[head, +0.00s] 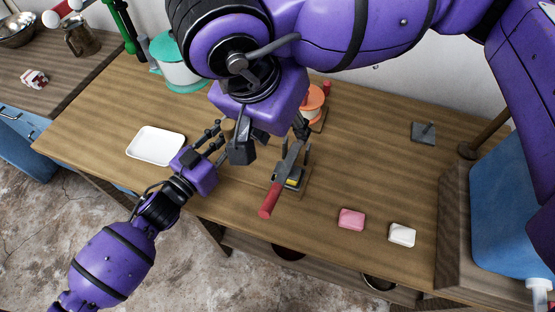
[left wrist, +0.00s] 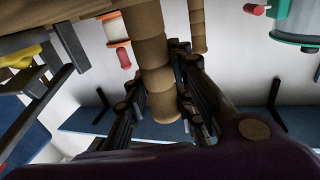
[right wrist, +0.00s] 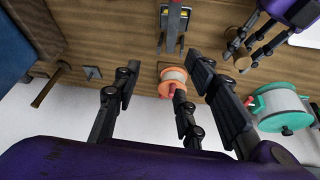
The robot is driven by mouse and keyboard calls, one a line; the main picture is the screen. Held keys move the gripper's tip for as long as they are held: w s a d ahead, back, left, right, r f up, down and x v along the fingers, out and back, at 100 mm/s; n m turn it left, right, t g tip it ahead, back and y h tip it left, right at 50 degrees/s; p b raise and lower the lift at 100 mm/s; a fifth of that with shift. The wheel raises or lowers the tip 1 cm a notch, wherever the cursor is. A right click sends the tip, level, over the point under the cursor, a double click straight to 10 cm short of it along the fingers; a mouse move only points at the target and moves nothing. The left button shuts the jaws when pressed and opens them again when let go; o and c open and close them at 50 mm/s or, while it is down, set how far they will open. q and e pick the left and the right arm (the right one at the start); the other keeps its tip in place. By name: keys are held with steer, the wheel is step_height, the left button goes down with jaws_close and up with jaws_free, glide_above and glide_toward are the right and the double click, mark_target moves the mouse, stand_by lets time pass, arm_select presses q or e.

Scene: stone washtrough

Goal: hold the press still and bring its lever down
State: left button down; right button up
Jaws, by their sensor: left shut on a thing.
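The press (head: 292,178) stands on a small wooden base on the bench, with dark metal parts, a yellow part and a lever with a red handle (head: 268,204). The handle slants toward the front edge; the press also shows in the right wrist view (right wrist: 173,30). My left gripper (head: 218,141) is left of the press, apart from it, shut on a brown wooden cylinder (left wrist: 158,75); that cylinder also shows in the right wrist view (right wrist: 242,63). My right gripper (head: 272,148) is open and empty above and behind the press, its fingers spread (right wrist: 162,75). My right arm hides part of the bench.
A white tray (head: 155,145) lies left. Pink (head: 351,219) and white (head: 402,235) soaps lie right, near the front edge. An orange-and-white spool (head: 313,100) stands behind the press, a teal-rimmed drum (head: 178,70) back left. Bench is clear between press and grey plate (head: 423,135).

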mark_target(271, 197)
steer(key=shift+s+a+f, duration=0.1)
steer(key=shift+s+f, duration=0.15)
steer(key=c, duration=0.4)
steer(key=s+f+g+y, duration=0.1)
steer(key=s+a+f+n+g+y, duration=0.1)
steer(key=s, duration=0.1)
steer(key=s+a+f+g+y, duration=0.1)
steer(key=s, duration=0.1)
steer(key=shift+a+n, duration=0.1)
steer(key=shift+n, duration=0.2)
jaws_close()
steer(key=shift+a+f, duration=0.1)
steer(key=shift+f, duration=4.1)
steer(key=shift+f, duration=0.1)
steer(key=shift+s+f, duration=0.1)
steer(key=shift+f, duration=1.55)
steer(key=shift+r, duration=0.15)
